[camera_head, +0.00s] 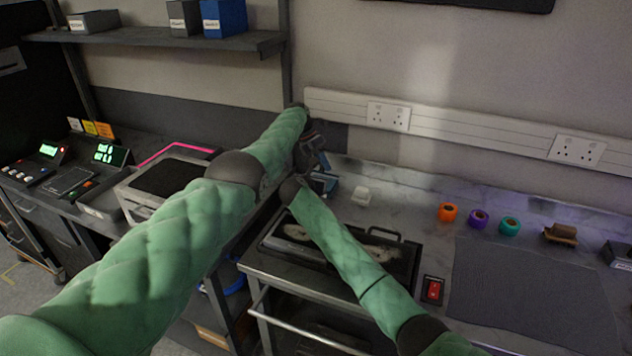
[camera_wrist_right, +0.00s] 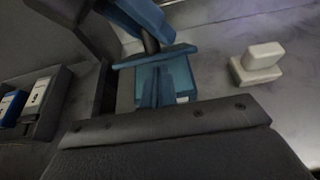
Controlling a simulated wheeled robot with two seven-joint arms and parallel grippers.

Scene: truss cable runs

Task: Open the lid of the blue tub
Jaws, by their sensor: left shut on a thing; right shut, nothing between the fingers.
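The blue tub (camera_head: 331,184) stands on the worktop against the wall, partly hidden by my arms in the head view. In the right wrist view its teal body (camera_wrist_right: 180,78) shows, with a flat blue piece, seemingly the lid (camera_wrist_right: 178,55), across its top. How far the lid is raised I cannot tell. My left gripper (camera_head: 325,165) reaches down over the tub and is shut, seemingly on the lid; the contact is unclear. My right gripper (camera_wrist_right: 156,86) is shut and empty, its fingers in front of the tub. Its fingers are hard to make out in the head view.
A small white block (camera_head: 361,196) stands right of the tub. A black tray with a handle (camera_head: 395,236) lies in front. A red switch (camera_head: 433,290), tape rolls (camera_head: 479,219) and a grey mat (camera_head: 530,290) are farther right. A shelf (camera_head: 150,40) hangs at upper left.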

